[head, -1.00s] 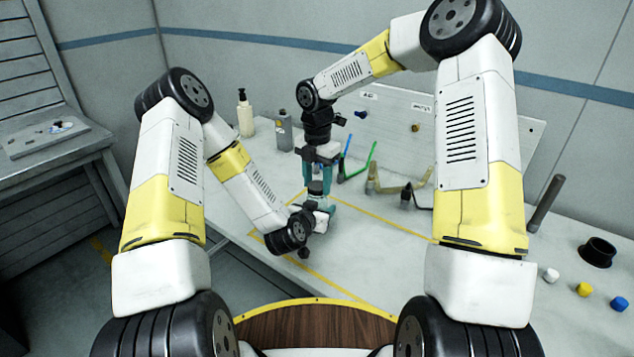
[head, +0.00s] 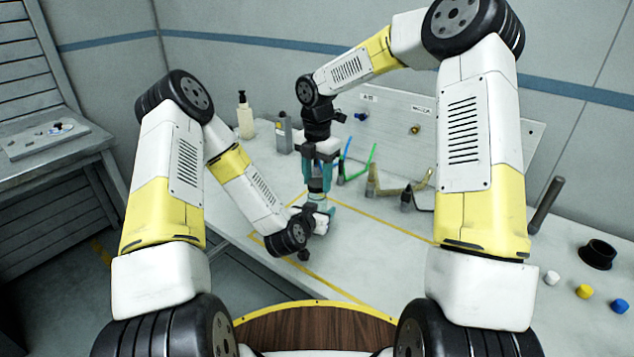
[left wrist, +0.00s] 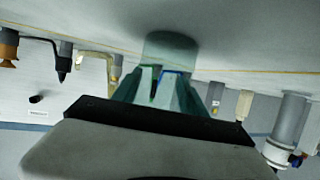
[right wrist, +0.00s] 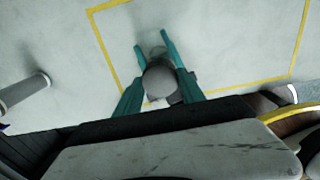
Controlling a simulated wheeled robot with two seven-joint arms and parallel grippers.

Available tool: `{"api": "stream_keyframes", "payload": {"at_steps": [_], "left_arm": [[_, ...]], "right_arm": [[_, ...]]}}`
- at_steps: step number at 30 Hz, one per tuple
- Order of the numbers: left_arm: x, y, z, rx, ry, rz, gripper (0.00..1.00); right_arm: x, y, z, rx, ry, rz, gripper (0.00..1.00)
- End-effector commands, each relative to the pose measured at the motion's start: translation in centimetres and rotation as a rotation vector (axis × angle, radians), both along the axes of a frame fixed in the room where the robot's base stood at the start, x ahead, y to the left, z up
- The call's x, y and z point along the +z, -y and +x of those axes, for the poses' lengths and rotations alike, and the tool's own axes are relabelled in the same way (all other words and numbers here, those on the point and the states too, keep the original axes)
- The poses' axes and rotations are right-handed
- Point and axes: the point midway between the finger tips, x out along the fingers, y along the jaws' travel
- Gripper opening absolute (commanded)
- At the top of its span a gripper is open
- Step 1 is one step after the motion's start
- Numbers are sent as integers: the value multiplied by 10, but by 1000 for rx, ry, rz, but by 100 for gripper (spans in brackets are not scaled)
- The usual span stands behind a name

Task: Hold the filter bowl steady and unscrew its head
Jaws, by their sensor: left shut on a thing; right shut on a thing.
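The filter stands upright on the bench inside a yellow outline. Its bowl (left wrist: 172,48) is a pale green, see-through cylinder in the left wrist view. My left gripper (head: 326,210) is shut on the bowl from the side, low down. The filter's head (right wrist: 162,82) shows as a round grey top between the teal fingers in the right wrist view. My right gripper (head: 319,180) points straight down from above and is shut on the head. The fingers partly hide the joint between head and bowl, so I cannot tell how loose it is.
A pump bottle (head: 245,115) and a grey canister (head: 284,133) stand at the back left. Several hooks and holders (head: 390,185) stand behind and right of the filter. The front bench is clear.

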Motion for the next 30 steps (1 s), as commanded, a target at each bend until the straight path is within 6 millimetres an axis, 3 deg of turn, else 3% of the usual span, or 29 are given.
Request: {"api": "stream_keyframes", "payload": {"at_steps": [17, 26, 30], "left_arm": [[0, 0, 0, 0, 0, 0, 0], [0, 0, 0, 0, 0, 0, 0], [0, 0, 0, 0, 0, 0, 0]], "right_arm": [[9, 0, 0, 0, 0, 0, 0], [42, 0, 0, 0, 1, 0, 0], [47, 0, 0, 1, -1, 1, 0]]}}
